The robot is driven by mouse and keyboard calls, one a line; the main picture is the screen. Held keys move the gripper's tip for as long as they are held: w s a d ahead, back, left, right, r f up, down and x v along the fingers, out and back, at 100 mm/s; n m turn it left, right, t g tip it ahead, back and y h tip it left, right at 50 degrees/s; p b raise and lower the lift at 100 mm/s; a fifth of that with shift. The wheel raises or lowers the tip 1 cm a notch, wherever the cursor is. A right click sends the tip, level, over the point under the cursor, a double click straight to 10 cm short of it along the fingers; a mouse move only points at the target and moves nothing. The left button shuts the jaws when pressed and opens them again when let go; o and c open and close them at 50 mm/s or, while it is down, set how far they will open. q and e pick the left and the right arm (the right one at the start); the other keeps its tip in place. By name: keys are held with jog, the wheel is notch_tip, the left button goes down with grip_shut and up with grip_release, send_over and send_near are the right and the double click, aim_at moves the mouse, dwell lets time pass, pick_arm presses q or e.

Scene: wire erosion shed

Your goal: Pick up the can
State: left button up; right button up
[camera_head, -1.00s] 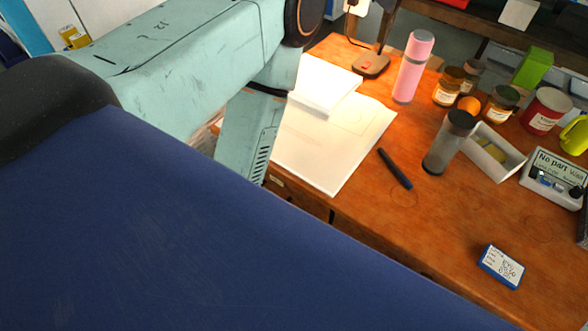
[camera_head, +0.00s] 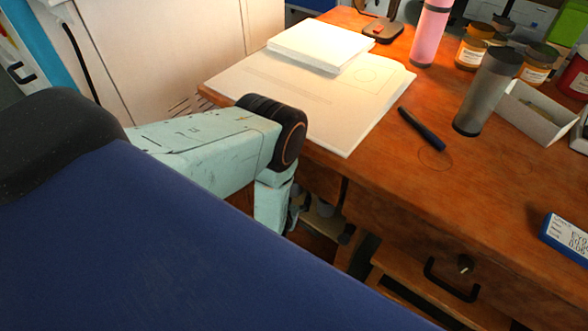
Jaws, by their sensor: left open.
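No thing here is plainly marked as the can. A red tin with a pale label (camera_head: 576,78), cut by the right edge, looks most like one. A grey cylinder with a dark lid (camera_head: 482,98) stands upright on the desk, and a pink cylinder (camera_head: 430,35) stands behind it. My left arm comes in from the left, its wrist in front of the desk's near left side. My left gripper (camera_head: 318,214) hangs below the desktop, small, dim and partly hidden by its arm. It is open and touches none of these. My right gripper is out of view.
The wooden desk (camera_head: 400,190) has a drawer front with a dark handle below. On it are papers (camera_head: 310,95), a dark pen (camera_head: 421,128), a white open box (camera_head: 540,115), labelled jars (camera_head: 473,46) and a blue-white box (camera_head: 568,238). The front right desktop is mostly clear.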

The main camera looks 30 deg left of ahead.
pick_arm(q)
jog(key=w+a+f+t+b, duration=0.1)
jog(key=b, duration=0.1)
jog(key=w+f+t+y+b, duration=0.1)
jog(key=f+b, duration=0.1)
jog(key=w+a+f+n+t+y+b, duration=0.1)
jog(key=b, duration=0.1)
jog(key=shift+w+a+f+t, duration=0.35)
jog(key=shift+w+f+t, duration=0.05)
jog(key=shift+n+t+y, duration=0.3)
jog(key=shift+y, duration=0.2)
jog(key=b+x, duration=0.2)
jog(key=x, duration=0.2)
jog(key=shift+a+f+b, duration=0.15)
jog(key=shift+b, duration=0.25)
jog(key=shift+w+a, duration=0.15)
jog(key=shift+w, duration=0.2)
jog(key=shift+w+r, duration=0.2)
jog(key=shift+r, duration=0.05)
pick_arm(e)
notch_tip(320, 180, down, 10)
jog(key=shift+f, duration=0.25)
pick_arm(q)
jog(key=c, duration=1.4)
jog(key=shift+c, duration=0.2)
notch_tip(320, 180, up, 10)
jog(key=p, duration=0.6)
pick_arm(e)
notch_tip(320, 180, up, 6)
